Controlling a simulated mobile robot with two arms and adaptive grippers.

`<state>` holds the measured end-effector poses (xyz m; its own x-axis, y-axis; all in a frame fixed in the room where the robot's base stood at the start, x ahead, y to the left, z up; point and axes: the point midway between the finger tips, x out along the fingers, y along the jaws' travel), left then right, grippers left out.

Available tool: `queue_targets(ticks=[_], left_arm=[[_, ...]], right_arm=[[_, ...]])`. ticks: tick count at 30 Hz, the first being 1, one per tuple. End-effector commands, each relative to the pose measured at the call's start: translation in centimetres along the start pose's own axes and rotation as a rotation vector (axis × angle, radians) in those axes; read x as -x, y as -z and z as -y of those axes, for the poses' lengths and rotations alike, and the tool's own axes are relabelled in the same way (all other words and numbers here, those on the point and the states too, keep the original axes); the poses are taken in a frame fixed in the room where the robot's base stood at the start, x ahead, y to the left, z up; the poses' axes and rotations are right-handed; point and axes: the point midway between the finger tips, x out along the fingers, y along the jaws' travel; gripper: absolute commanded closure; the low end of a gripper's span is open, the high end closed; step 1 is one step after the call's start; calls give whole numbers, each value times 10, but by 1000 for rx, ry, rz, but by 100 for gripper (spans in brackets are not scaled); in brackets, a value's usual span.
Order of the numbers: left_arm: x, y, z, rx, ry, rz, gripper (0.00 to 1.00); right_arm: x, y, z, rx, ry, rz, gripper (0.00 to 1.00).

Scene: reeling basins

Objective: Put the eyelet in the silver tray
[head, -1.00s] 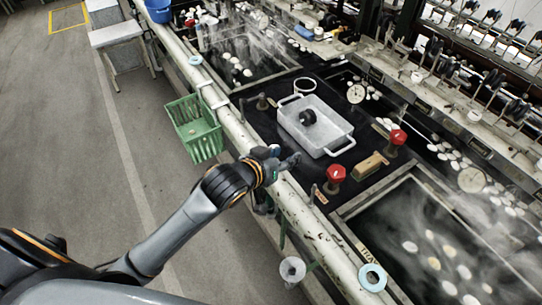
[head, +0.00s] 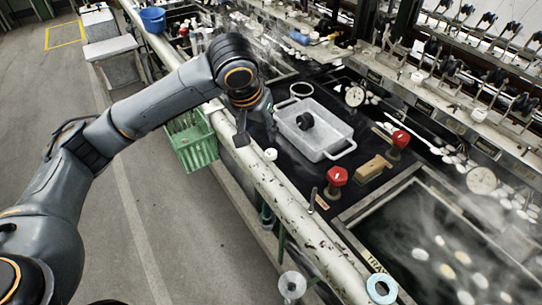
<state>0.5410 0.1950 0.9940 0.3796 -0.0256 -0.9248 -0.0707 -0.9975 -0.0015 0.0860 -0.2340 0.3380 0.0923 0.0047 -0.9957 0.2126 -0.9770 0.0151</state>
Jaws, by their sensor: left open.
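The silver tray (head: 336,152) is a grey rectangular pan with two handles on the dark worktop. A dark round piece (head: 305,121) lies inside it. A small white piece (head: 270,154) sits at the pale rail along the worktop's front; it may be the eyelet, but it is too small to be sure. My left gripper (head: 252,132) is open, pointing down above the rail, left of the tray and just up-left of the white piece. Its fingers are partly hidden by my wrist, and I see nothing held. My right gripper is not in view.
Two red-topped valves (head: 337,176) (head: 400,138) and a tan block (head: 373,168) stand right of the tray. A dark ring (head: 301,90) lies behind it. A green basket (head: 193,143) hangs outside the rail. A pale blue ring (head: 381,288) is on the rail. Steaming basins flank the worktop.

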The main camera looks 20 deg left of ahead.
Motion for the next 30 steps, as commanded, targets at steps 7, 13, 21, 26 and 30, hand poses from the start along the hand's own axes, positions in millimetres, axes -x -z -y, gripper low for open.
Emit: queue_targets(ticks=[7, 13, 21, 26, 30], left_arm=[[-51, -1, 0, 0, -1, 3, 57], [-72, 0, -1, -1, -2, -1, 57], [-102, 1, -4, -2, -1, 1, 57], [-122, 1, -4, -1, -1, -2, 57], [-126, 1, -4, -2, -2, -3, 57]], right_arm=[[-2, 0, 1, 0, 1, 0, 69], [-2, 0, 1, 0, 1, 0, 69], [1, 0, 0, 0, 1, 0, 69], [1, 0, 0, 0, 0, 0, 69], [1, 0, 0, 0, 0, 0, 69]])
